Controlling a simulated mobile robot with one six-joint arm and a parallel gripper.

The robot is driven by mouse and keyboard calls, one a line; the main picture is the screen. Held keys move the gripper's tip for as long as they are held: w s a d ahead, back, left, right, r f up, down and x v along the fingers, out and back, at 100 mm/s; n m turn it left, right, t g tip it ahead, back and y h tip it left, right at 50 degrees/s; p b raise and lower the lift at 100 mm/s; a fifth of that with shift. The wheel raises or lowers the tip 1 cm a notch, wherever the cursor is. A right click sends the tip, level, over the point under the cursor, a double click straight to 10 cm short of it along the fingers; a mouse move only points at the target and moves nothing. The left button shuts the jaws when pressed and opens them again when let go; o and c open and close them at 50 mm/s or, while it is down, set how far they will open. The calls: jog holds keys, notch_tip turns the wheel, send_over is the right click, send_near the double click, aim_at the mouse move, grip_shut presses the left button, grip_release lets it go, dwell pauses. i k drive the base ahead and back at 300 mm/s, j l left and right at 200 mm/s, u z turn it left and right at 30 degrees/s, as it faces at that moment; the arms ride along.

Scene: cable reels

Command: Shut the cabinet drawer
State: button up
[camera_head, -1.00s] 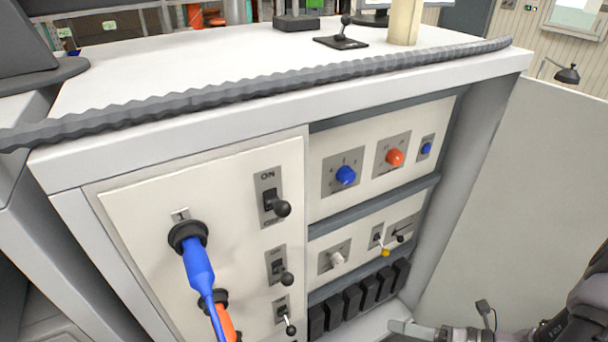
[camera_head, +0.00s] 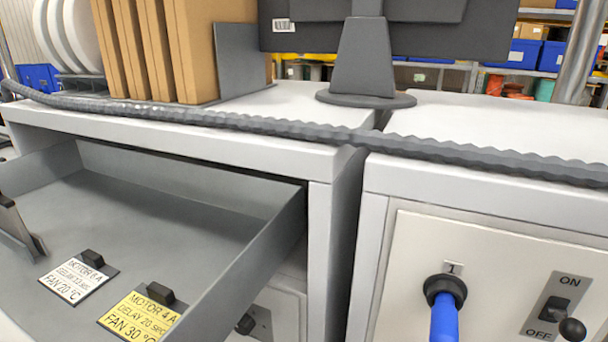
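The cabinet drawer (camera_head: 255,262) is pulled far out of the white cabinet (camera_head: 240,150) at the left. Its grey floor, right side wall and back wall show; its front is out of view. Inside lie a white label card (camera_head: 77,279) and a yellow label card (camera_head: 140,314), each with a small black block. A dark upright plate (camera_head: 16,228) stands at the drawer's left. My gripper is not in view.
A corrugated grey hose (camera_head: 330,134) runs along the cabinet tops. A monitor stand (camera_head: 362,65) and brown boards (camera_head: 190,50) stand on top. At the right is a panel (camera_head: 500,270) with a blue plug (camera_head: 444,318) and a black-knobbed switch (camera_head: 568,322).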

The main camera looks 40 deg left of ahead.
aim_at(214, 237)
jog(key=u, duration=3.2)
jog(key=i+j+z, duration=0.25)
jog(key=i+j, duration=0.15)
jog(key=j, duration=0.2)
jog(key=i+j+z, duration=0.1)
jog(key=j, duration=0.25)
jog(key=i, duration=0.1)
